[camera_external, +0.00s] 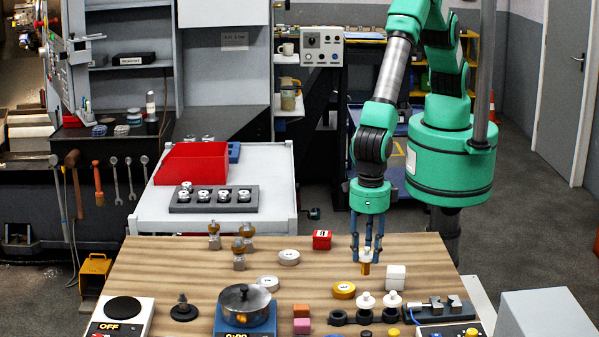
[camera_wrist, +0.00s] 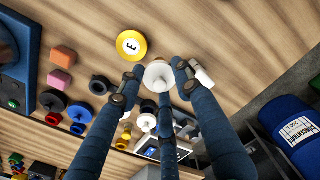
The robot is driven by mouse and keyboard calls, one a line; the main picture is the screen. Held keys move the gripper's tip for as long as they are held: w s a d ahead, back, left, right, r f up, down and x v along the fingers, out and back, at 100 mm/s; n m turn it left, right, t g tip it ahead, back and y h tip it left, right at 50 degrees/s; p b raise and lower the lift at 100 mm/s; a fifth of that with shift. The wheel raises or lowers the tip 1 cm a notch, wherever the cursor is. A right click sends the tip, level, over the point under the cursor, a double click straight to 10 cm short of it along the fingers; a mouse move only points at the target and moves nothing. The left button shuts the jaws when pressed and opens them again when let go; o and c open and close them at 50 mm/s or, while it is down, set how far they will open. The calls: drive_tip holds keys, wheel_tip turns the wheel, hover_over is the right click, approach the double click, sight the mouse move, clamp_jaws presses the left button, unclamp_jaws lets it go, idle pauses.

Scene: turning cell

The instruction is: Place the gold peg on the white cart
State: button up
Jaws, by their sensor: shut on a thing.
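The gold peg (camera_external: 365,268) has a gold-orange lower part below a pale top, and hangs upright among the fingers of my gripper (camera_external: 367,245). My gripper is shut on it above the wooden table. I cannot tell whether its lower end touches the table. In the wrist view, a round white top (camera_wrist: 158,75) shows between the fingertips (camera_wrist: 158,85) and hides what is below it. The white cart (camera_external: 275,185) stands behind the table, left of my gripper.
The cart bears a red bin (camera_external: 190,163) and a dark tray (camera_external: 180,207) holding several metal pieces; its right side has bare room. Near the peg are a gold disc (camera_external: 344,290), a white block (camera_external: 396,277) and a red block (camera_external: 322,240). A pot (camera_external: 243,300) stands at the front.

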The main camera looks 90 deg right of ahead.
drive_tip(key=w+d+r+m+b, duration=0.2)
drive_tip(key=w+d+m, duration=0.2)
drive_tip(key=w+d, duration=1.35)
drive_tip(key=w+d+m+b, duration=0.1)
drive_tip(key=w+d+m, duration=0.15)
drive_tip(key=d, duration=1.05)
drive_tip(key=w+d+m, duration=0.2)
drive_tip(key=w+d, duration=0.2)
drive_tip(key=d, duration=0.9)
drive_tip(key=s+d+m+b, duration=0.1)
drive_tip(key=s+d+m, duration=0.2)
drive_tip(key=d, duration=1)
drive_tip(key=s+d+m+b, duration=0.1)
drive_tip(key=s+d+m, duration=0.2)
drive_tip(key=d, duration=1.1)
drive_tip(key=s+d+m+b, duration=0.1)
drive_tip(key=s+d+m, duration=0.2)
drive_tip(key=d, duration=1.1)
drive_tip(key=shift+s+d+b, duration=0.15)
drive_tip(key=shift+s+b, duration=0.15)
drive_tip(key=shift+s, duration=0.8)
drive_tip(key=shift+w+m, duration=0.1)
drive_tip(key=shift+m, duration=0.15)
drive_tip(key=w+d, duration=0.2)
drive_tip(key=w, duration=0.5)
drive_tip(key=w+d+f, duration=0.1)
drive_tip(key=w+d, duration=0.1)
drive_tip(key=w, duration=0.6)
drive_tip(key=shift+d+f, duration=0.25)
drive_tip(key=shift+f, duration=0.05)
